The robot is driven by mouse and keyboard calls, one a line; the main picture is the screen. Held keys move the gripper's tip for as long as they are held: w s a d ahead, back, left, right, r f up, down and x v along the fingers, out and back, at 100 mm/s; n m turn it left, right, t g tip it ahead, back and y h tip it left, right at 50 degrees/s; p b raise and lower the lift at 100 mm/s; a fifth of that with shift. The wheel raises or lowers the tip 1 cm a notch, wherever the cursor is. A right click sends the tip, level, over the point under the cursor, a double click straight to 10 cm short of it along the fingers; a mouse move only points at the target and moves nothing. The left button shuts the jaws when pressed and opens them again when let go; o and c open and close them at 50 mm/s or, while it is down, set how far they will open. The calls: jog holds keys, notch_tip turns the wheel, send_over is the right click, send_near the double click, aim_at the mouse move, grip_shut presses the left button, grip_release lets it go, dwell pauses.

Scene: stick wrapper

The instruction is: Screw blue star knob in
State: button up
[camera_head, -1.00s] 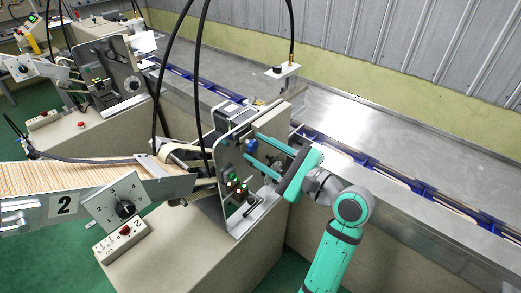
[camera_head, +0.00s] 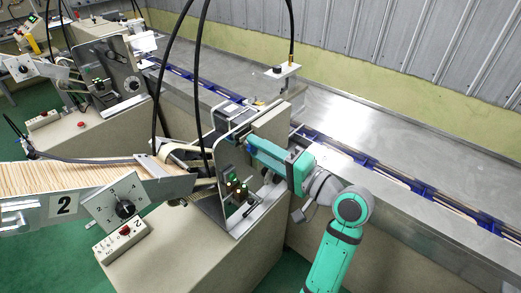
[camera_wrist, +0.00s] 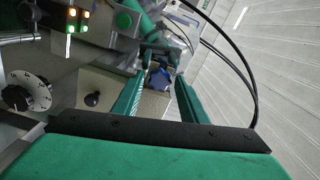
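The blue star knob (camera_wrist: 160,78) shows in the wrist view on the machine's face, in front of my gripper. My gripper (camera_wrist: 161,76) has its two teal fingers apart, one on each side of the knob. A gap shows between the knob and the right finger, so the gripper looks open. In the head view my gripper (camera_head: 253,149) reaches from the right to the upper part of the upright metal panel (camera_head: 231,203). Its fingers overlap in this view and mostly hide the knob.
Lit push buttons (camera_head: 237,187) sit on the panel below my gripper. A dial (camera_wrist: 25,93) and a black knob (camera_wrist: 92,99) are at left in the wrist view. Black cables (camera_head: 199,80) hang over the machine. A conveyor with blue edges (camera_head: 400,178) runs behind.

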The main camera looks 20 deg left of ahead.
jog(key=n, duration=1)
jog(key=c, duration=0.9)
jog(key=m, duration=2.2)
jog(key=shift+m, duration=0.4)
jog(key=shift+c, duration=0.2)
